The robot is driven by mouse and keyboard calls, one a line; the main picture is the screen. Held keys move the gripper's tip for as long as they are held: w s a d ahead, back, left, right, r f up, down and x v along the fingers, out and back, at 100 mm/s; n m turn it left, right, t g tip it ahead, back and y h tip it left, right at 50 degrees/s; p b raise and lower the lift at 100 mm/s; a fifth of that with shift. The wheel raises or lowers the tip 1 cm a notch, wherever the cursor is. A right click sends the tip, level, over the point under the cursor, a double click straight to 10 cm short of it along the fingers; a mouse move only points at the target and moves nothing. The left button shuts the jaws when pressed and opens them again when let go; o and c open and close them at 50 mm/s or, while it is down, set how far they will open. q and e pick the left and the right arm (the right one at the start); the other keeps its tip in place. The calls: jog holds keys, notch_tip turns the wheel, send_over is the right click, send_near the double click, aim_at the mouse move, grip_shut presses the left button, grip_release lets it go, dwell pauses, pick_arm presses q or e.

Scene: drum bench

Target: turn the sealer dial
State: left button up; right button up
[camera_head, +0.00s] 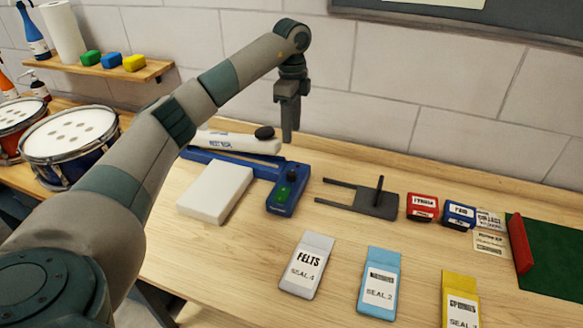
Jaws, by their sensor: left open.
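The blue heat sealer (279,209) stands on the bench in the middle of the view. Its white lever arm (235,142) with a black end knob (264,132) lies at the back. The dark round dial (292,175) sits on the sealer's right-hand housing, with a green switch (283,193) in front of it. My left gripper (289,137) is open and points down, above and behind the dial in the picture, apart from it. Its fingers are seen nearly edge-on. My right gripper is out of view.
A white block (215,192) lies left of the housing. A black forked stand (377,201) lies to the right, with red (422,207) and blue (459,214) boxes beyond. Drums (68,140) stand left.

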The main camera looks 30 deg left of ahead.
aim_at(291, 173)
pick_arm(q)
notch_tip(291, 173, down, 14)
jog(key=p, duration=0.5)
jog(key=shift+r, duration=0.15)
jog(key=shift+f, duration=0.8)
jog(key=c, duration=1.1)
